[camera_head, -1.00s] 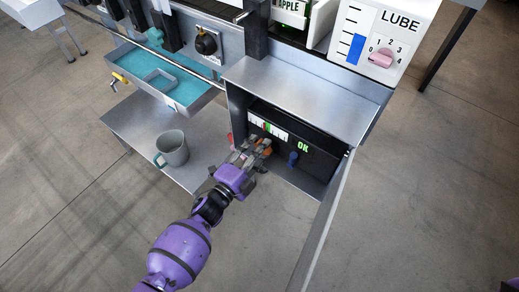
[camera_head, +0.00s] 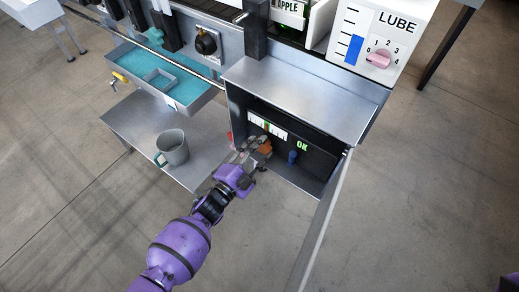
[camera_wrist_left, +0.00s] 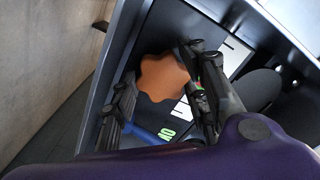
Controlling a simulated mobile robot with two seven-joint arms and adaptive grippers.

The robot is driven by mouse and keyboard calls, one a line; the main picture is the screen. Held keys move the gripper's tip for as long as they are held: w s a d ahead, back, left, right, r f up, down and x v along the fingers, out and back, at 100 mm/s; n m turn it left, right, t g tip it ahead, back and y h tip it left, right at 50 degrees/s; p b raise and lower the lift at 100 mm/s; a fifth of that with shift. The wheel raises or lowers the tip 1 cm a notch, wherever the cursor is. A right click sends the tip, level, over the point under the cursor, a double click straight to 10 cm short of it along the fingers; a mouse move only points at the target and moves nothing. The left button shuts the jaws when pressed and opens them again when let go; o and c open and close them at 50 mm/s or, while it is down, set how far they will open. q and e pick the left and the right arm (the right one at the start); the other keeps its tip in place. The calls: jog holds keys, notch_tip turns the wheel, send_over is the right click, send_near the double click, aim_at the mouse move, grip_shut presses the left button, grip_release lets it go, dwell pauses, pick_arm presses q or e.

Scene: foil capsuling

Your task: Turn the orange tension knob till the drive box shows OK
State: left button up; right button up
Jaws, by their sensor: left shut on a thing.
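The black drive box (camera_head: 322,162) sits inside an open grey metal housing. Its green OK (camera_head: 302,146) is lit, and a white gauge strip with a green band (camera_head: 267,126) shows to the left of it. The orange tension knob (camera_head: 265,149) is on the box's front, partly hidden by my left gripper (camera_head: 254,151). In the left wrist view the lobed orange knob (camera_wrist_left: 163,77) lies between the two fingers of the left gripper (camera_wrist_left: 160,66), which is shut on it. The OK shows partly there too (camera_wrist_left: 167,133). My right gripper is not in view.
A blue knob (camera_head: 292,157) is close to the right of the orange one. The housing's open door (camera_head: 322,225) stands to the right. A grey mug (camera_head: 172,148) stands on a shelf to the left, below a teal-lined tray (camera_head: 195,104). A LUBE panel (camera_head: 398,18) is above right.

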pick_arm(q)
jog(key=shift+a+f, duration=0.1)
jog(key=shift+f, duration=0.15)
jog(key=o, duration=1.1)
jog(key=shift+r, duration=0.1)
jog(key=v, duration=1.2)
